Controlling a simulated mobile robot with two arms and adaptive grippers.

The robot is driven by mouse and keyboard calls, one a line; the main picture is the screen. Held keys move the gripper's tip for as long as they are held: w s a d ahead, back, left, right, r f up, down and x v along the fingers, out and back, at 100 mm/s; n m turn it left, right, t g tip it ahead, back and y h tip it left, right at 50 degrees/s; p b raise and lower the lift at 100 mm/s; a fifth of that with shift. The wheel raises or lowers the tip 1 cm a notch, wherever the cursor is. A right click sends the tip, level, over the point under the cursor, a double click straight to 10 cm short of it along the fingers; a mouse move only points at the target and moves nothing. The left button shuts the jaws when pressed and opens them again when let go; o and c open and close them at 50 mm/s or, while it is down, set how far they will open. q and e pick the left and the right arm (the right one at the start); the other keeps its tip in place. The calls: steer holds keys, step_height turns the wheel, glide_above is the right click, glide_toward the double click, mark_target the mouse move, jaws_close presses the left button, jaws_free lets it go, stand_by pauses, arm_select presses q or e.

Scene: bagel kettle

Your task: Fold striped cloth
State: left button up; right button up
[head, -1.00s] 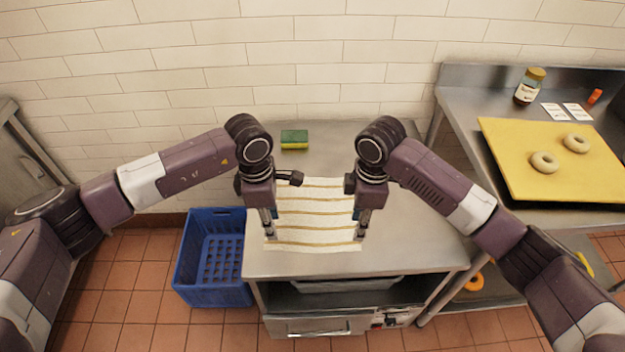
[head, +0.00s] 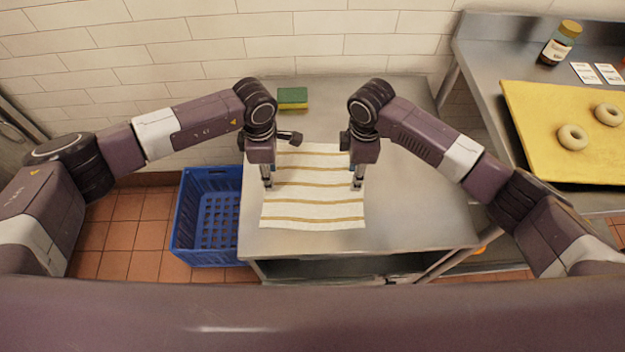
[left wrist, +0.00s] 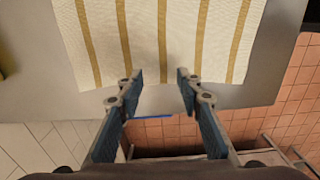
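The striped cloth (head: 313,211), cream with tan stripes, lies spread flat on the metal table. My left gripper (head: 267,186) is at the cloth's left edge, about midway along it. In the left wrist view my left gripper (left wrist: 160,76) is open, its two fingers apart, with the cloth's edge (left wrist: 160,60) at and beyond the fingertips and nothing visibly pinched. My right gripper (head: 357,186) is at the cloth's right edge, level with the left one. Its fingers are too small in view to tell their opening. Part of the cloth's far side is hidden by the grippers.
A green and yellow sponge (head: 293,98) lies at the table's back. A blue crate (head: 205,225) stands on the floor to the left. A counter at right holds a yellow board (head: 540,120) with bagels (head: 572,137) and a jar (head: 560,44). The table (head: 420,215) right of the cloth is clear.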

arm_select(q)
steer(key=shift+f, duration=0.55)
arm_select(e)
steer(key=shift+f, duration=0.55)
arm_select(q)
steer(key=shift+f, duration=0.2)
arm_select(e)
steer(key=shift+f, duration=0.2)
arm_select(q)
steer(key=shift+r, duration=0.1)
steer(key=shift+c, duration=0.5)
arm_select(e)
steer(key=shift+r, duration=0.1)
steer(key=shift+c, duration=0.5)
arm_select(q)
steer(key=shift+c, duration=1.2)
arm_select(e)
steer(key=shift+c, duration=1.2)
arm_select(q)
steer(key=shift+c, duration=0.7)
arm_select(e)
steer(key=shift+c, duration=0.7)
arm_select(q)
steer(key=c, duration=0.4)
arm_select(e)
steer(key=c, duration=0.4)
arm_select(q)
jaws_close()
arm_select(e)
jaws_close()
